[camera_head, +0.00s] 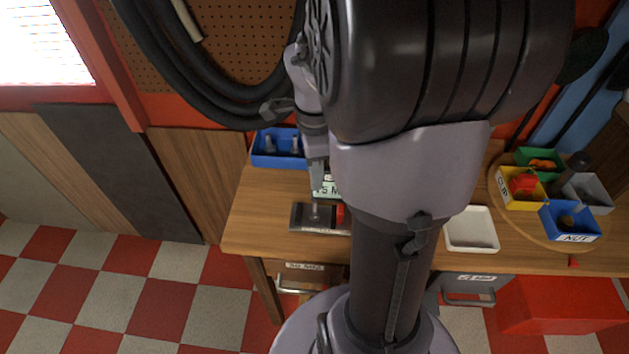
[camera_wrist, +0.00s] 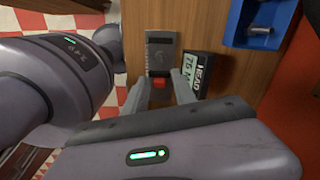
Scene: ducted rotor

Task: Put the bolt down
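My gripper (camera_wrist: 162,82) points down over a dark block with a red end (camera_wrist: 160,85) on the wooden bench. In the wrist view its two fingers stand apart, with no bolt clearly seen between them. A small round grey shape (camera_wrist: 163,58) shows on the block's dark face; I cannot tell whether it is the bolt. Grey bolts (camera_head: 270,145) stand in the blue bin (camera_head: 263,160); one bolt (camera_wrist: 262,29) also shows in the wrist view.
A digital readout (camera_wrist: 198,72) stands just right of the block. On the bench (camera_head: 245,220) to the right is an empty white tray (camera_head: 470,229). A round turntable (camera_head: 510,222) holds several coloured bins, among them a blue one marked NUT (camera_head: 572,226). My arm hides the middle.

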